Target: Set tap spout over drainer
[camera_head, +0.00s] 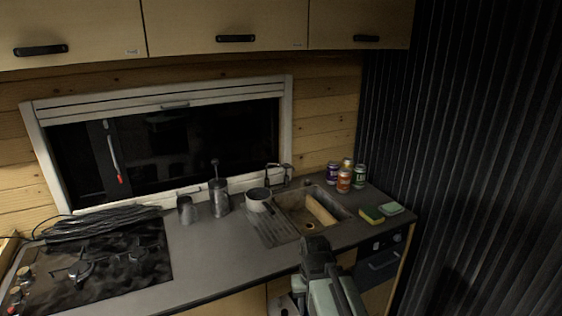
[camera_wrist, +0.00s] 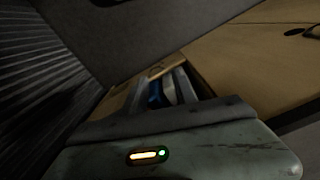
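The tap (camera_head: 280,173) is a small dark fixture at the back of the sink (camera_head: 332,202), by the window's lower right corner. Its spout seems to point left, but it is too small and dark to be sure. The ribbed drainer (camera_head: 272,230) lies left of the basin. A light pot or mug (camera_head: 258,200) stands at the drainer's back left. My gripper (camera_head: 316,243) is in front of the counter's front edge, apart from the tap. In the wrist view my gripper (camera_wrist: 164,88) shows two spaced grey fingers, open, with nothing visibly held.
A wooden board (camera_head: 320,210) leans in the basin. Several cans (camera_head: 345,175) and sponges (camera_head: 371,215) are right of the sink. Two metal vessels (camera_head: 219,196) stand left of the drainer. The hob (camera_head: 90,265) and coiled cable (camera_head: 100,222) are far left. Cabinets (camera_head: 230,20) hang above.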

